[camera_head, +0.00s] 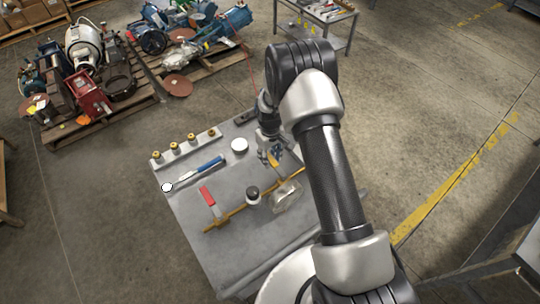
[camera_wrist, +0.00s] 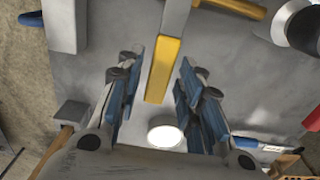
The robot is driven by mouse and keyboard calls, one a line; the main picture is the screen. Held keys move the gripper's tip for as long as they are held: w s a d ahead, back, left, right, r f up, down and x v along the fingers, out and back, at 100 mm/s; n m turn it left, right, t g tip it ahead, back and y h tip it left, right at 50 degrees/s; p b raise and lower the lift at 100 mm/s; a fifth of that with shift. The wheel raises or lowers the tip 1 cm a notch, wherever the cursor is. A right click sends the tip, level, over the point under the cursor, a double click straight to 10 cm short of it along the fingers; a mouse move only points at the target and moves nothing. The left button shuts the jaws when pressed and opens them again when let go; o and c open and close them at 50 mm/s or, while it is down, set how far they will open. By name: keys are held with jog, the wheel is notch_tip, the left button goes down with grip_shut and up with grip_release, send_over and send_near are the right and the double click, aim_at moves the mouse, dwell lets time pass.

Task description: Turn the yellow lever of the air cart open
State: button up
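The air cart (camera_head: 195,212) is a grey-topped table with a yellow-brown pipe (camera_head: 235,215) along its top. The yellow lever (camera_wrist: 163,68) shows in the wrist view as a yellow bar with a grey upper part, pointing down the picture. My gripper (camera_wrist: 159,80) is open, its blue-padded fingers on either side of the lever's yellow end, with gaps on both sides. In the head view my gripper (camera_head: 270,148) is over the cart's far right part, and yellow shows just below it; my arm hides part of this area.
A black-and-white round fitting (camera_head: 253,193), a white disc (camera_head: 239,145), a blue-handled tool (camera_head: 208,164) and a strip of brass fittings (camera_head: 187,146) are on the cart. A loaded pallet (camera_head: 130,100) lies behind.

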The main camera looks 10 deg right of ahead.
grip_shut()
dwell(0.3)
